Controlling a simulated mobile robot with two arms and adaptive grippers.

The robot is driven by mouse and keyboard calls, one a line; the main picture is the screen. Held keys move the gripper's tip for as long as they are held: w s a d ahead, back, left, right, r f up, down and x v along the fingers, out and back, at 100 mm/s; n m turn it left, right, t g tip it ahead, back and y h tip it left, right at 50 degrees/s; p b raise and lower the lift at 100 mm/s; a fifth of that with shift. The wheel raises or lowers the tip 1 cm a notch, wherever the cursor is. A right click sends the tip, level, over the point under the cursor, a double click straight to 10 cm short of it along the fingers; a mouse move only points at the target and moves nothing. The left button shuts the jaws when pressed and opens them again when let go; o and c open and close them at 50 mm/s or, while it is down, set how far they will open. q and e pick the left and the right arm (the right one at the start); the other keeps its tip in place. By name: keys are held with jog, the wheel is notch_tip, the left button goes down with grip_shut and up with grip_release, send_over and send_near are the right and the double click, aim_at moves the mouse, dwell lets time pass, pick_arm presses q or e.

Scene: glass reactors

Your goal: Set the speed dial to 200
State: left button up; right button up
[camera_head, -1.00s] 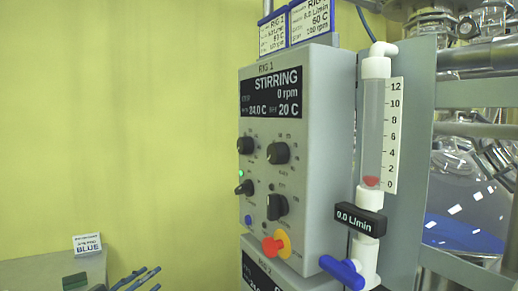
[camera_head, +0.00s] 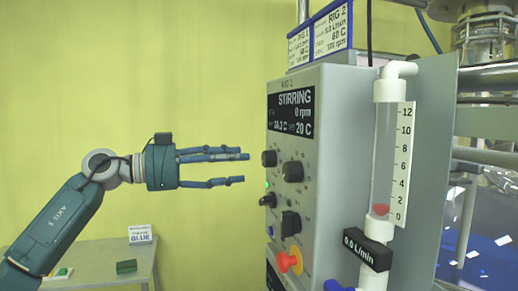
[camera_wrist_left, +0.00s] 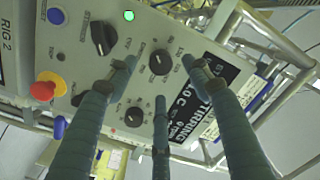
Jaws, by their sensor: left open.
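The grey control box (camera_head: 335,150) has a black display (camera_head: 290,112) reading STIRRING, 0 rpm and 20 C. Its front carries several black knobs, including an upper-left knob (camera_head: 269,158), an upper-right knob (camera_head: 292,171) and a lower-right knob (camera_head: 290,223). Their labels are too small to tell which is the speed dial. My left gripper (camera_head: 245,167) is open and empty, pointing at the panel with a small gap to the upper knobs in the head view. In the left wrist view its spread fingers (camera_wrist_left: 160,75) surround the area near one knob (camera_wrist_left: 160,62); contact is unclear. My right gripper is not in view.
A red stop button (camera_head: 286,262) on a yellow base sits low on the panel. A flow tube (camera_head: 385,160) with a 0.0 L/min readout stands at the box's right. Label cards (camera_head: 320,33) stand on top. A table (camera_head: 95,255) is at lower left.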

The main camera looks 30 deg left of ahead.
aim_at(264, 161)
pick_arm(q)
jog(key=x, duration=0.1)
jog(key=p+x, duration=0.1)
jog(key=x, duration=0.1)
jog(key=p+x, duration=0.1)
jog(key=x, duration=0.1)
jog(key=shift+s+d+r, duration=0.2)
jog(key=shift+d+r, duration=0.15)
jog(key=shift+w+d+f+p, duration=0.25)
jog(key=shift+w+p, duration=0.2)
jog(key=shift+w, duration=0.15)
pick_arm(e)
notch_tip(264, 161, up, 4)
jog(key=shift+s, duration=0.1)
pick_arm(q)
jog(key=c, duration=1.2)
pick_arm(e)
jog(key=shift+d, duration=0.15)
